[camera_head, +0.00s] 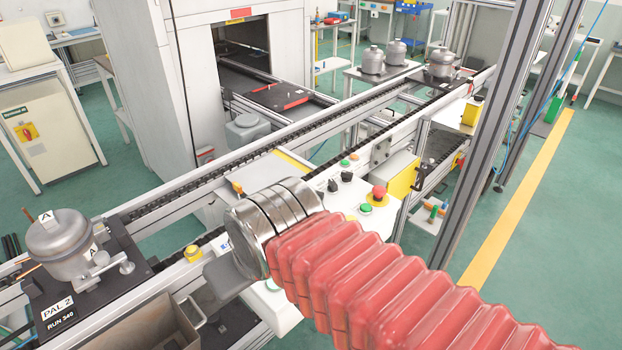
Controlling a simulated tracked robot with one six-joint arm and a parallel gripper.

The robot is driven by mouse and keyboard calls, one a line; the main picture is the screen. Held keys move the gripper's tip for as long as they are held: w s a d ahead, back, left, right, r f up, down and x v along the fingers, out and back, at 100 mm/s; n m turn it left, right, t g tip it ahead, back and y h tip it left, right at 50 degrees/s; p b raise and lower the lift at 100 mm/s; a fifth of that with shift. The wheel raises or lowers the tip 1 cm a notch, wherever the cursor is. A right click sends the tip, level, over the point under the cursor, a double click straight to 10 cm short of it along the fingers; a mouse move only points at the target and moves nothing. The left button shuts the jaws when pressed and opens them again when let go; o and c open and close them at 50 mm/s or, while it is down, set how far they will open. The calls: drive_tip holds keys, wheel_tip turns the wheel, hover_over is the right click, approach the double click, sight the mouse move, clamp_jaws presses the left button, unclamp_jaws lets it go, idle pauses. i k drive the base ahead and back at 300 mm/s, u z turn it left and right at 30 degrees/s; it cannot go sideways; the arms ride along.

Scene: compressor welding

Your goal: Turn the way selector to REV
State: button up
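The control panel (349,195) is a pale sloping box beside the conveyor, in the middle of the head view. It carries two black knobs, one (333,185) nearer and one (347,177) farther. Either could be the way selector; their labels and pointer positions are too small to read. A red emergency stop (379,192) and green buttons are beside them. My arm, in a red ribbed sleeve with a metal wrist, crosses in front and hides part of the panel. My gripper (226,280) shows as a grey part left of the wrist, apart from the knobs; its fingertips are unclear.
A compressor (62,248) marked A sits on a dark pallet (80,283) labelled PAL 2 at the left. The conveyor (330,127) runs diagonally towards more compressors at the back. A grey upright post (492,130) stands right of the panel. Open green floor lies at the right.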

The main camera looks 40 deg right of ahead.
sight(332, 185)
drive_tip(key=u, duration=0.95)
drive_tip(key=k, duration=0.95)
drive_tip(key=z, duration=0.95)
drive_tip(key=i, duration=1)
drive_tip(key=z, duration=0.1)
